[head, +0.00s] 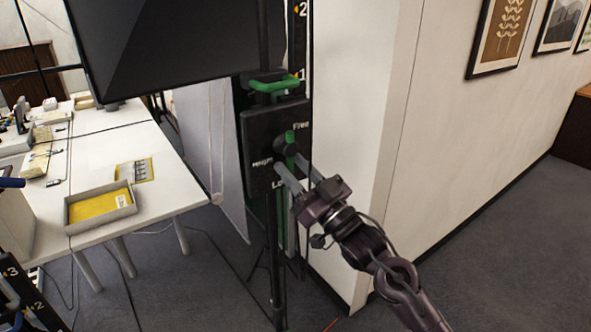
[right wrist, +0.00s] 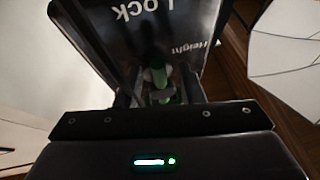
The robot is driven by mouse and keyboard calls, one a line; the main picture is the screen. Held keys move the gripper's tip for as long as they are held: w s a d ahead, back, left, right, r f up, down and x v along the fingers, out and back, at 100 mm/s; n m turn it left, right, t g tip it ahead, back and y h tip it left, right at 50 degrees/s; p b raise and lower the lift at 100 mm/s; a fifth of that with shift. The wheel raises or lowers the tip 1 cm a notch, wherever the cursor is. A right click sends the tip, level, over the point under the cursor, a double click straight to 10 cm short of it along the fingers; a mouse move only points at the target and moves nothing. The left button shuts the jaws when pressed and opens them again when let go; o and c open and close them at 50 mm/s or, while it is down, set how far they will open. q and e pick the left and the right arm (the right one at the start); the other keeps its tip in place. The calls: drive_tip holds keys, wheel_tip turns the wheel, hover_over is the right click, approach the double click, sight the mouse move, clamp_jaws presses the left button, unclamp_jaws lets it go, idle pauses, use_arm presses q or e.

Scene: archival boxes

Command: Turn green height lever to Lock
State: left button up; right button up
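A black panel (head: 256,128) on a post carries the words "Free" at upper right, "Height" at left and a partly covered "Lock" below. The green height lever (head: 290,137) shows near "Free"; its lower part is hidden by my right gripper. My right gripper (head: 284,165) reaches in from the lower right with its two fingers spread at the lever. In the right wrist view, the green lever (right wrist: 159,82) lies between the fingers, with dark gaps on its sides. "Lock" (right wrist: 143,10) reads upside down there. My left gripper is out of view.
A green clamp (head: 274,84) sits on the post above the panel, beneath a large black panel (head: 170,40). A white wall corner (head: 362,130) stands close on the right. A white table (head: 150,195) with a yellow-lined tray (head: 100,207) is at left.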

drive_tip(key=shift+s+d+f+b, duration=0.15)
drive_tip(key=shift+d+f+b, duration=0.05)
drive_tip(key=shift+f+b, duration=0.1)
drive_tip(key=b+v, duration=0.3)
drive_tip(key=v, duration=0.4)
drive_tip(key=shift+s+r, duration=0.1)
